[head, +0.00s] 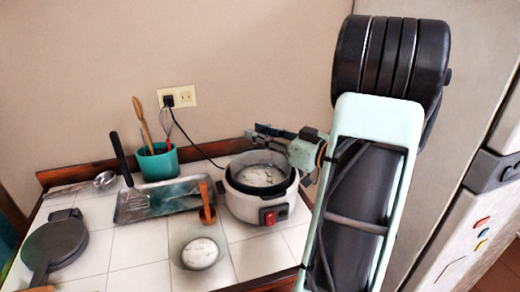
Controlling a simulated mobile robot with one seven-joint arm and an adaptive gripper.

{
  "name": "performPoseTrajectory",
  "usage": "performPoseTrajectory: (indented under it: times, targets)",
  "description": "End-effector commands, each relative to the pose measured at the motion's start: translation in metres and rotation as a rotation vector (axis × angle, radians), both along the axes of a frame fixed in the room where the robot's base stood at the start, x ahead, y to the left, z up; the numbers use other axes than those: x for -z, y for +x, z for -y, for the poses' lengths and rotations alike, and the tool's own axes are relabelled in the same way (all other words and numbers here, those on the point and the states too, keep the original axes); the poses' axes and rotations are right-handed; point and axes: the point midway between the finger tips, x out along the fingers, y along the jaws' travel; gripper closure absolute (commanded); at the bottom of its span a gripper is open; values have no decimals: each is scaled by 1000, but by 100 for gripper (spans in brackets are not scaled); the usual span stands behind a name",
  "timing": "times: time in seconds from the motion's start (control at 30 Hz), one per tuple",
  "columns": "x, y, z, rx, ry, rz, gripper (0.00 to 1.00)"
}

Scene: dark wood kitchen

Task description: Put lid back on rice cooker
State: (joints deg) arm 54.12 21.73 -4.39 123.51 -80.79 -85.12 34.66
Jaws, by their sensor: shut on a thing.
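The white rice cooker (257,211) stands on the tiled counter, with a red switch on its front. Its dark-rimmed round top shows a pale, whitish middle (263,176). I cannot tell whether this is the open pot or a clear lid over it. My gripper (268,131) is just behind and above the cooker's back rim, its fingers reaching left. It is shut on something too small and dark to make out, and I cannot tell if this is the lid. My arm hides the area to the right of the cooker.
A metal tray (160,199), teal utensil holder (157,164) and black pan (56,242) stand left. A cord (194,147) runs to the wall outlet.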

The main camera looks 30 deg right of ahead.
Motion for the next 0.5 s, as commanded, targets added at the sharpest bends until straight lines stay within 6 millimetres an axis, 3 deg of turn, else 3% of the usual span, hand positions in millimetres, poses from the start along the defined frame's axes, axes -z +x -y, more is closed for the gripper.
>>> performPoseTrajectory:
  times: [0.3,0.5]
  targets:
    - [35,5,5,0,-1,1,100]
    - [38,5,5,0,-1,2,100]
